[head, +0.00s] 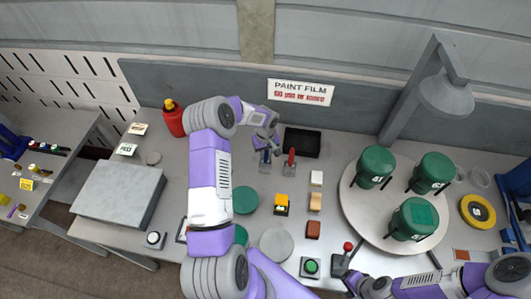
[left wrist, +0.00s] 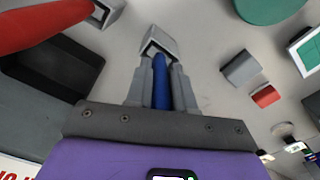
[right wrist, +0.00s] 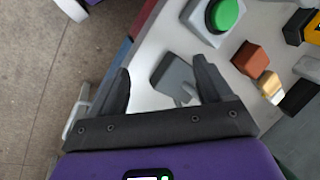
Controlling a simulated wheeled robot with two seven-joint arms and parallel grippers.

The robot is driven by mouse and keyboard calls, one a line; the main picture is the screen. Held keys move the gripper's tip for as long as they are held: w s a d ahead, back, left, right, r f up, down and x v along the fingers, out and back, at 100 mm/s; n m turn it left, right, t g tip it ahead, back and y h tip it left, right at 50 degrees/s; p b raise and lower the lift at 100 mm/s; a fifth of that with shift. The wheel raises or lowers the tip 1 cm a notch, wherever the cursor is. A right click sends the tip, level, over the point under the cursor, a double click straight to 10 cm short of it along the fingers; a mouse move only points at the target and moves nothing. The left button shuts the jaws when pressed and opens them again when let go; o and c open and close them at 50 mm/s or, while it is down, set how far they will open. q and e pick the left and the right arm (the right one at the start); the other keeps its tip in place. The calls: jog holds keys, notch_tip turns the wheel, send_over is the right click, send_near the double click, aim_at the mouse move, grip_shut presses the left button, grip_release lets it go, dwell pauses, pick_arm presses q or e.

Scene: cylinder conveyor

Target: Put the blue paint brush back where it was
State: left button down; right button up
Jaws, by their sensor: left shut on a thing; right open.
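The blue paint brush (left wrist: 161,82) is upright between the fingers of my left gripper (left wrist: 160,85), which is shut on it. Its lower end meets a grey square holder (left wrist: 158,42) in the left wrist view; I cannot tell how deep it sits. In the head view my left gripper (head: 268,140) is over this holder (head: 265,167), at the back of the table. A red brush (head: 291,156) stands in a like holder (head: 290,172) just to the right. My right gripper (right wrist: 163,88) is open and empty near the front edge, above a grey lever base (right wrist: 178,78).
A black tray (head: 302,142) lies behind the holders. A round turntable (head: 355,215) with green cans (head: 376,165) is at the right, under a lamp (head: 446,95). Small blocks (head: 313,229) and a green button (head: 311,267) stand mid-table. A red bottle (head: 173,120) is back left.

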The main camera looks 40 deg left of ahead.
pick_arm(q)
jog(key=c, duration=1)
grip_release()
jog(key=shift+f, duration=0.1)
notch_tip(320, 180, up, 12)
jog(key=shift+r+b, duration=0.2)
jog(key=shift+b, duration=0.15)
